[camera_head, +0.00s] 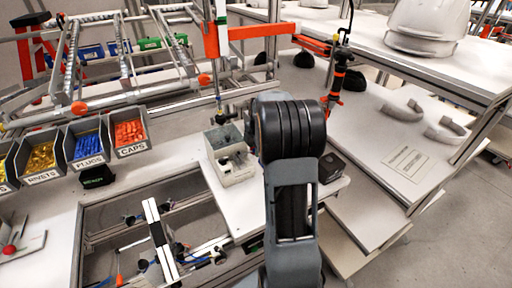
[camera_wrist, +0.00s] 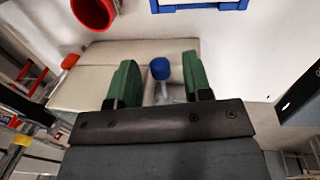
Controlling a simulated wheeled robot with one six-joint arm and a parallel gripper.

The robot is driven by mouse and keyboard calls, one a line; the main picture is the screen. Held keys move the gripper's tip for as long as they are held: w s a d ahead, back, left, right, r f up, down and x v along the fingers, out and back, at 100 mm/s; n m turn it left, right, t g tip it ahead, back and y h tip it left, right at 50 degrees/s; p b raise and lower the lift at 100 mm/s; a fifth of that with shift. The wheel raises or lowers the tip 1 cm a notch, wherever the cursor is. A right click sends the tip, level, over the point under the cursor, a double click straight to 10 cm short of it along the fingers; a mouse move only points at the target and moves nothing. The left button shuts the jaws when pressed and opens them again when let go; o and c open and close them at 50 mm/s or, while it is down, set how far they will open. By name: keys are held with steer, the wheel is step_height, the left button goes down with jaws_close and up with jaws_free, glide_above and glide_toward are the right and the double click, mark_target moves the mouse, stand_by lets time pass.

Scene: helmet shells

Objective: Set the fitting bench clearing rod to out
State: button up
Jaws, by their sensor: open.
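In the wrist view, the two green fingers of my gripper (camera_wrist: 157,80) are open and apart. A blue knob (camera_wrist: 160,68) on a short pale stem shows between them, closer to the right finger. I take it for the clearing rod's handle, but the frames do not show this for sure. I cannot tell whether a finger touches it or how deep it sits between them. Behind it lies a pale beige-grey surface with a seam. In the head view, my dark arm hides the gripper and whatever is in front of it.
A grey open box (camera_head: 233,160) with small dark parts stands on the bench left of my arm. A small black box (camera_head: 331,167) is at the right. Labelled bins (camera_head: 88,143) stand left. The wrist view shows a red round opening (camera_wrist: 93,12) and a dark box (camera_wrist: 300,100).

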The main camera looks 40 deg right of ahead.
steer(key=shift+c, duration=0.2)
jaws_close()
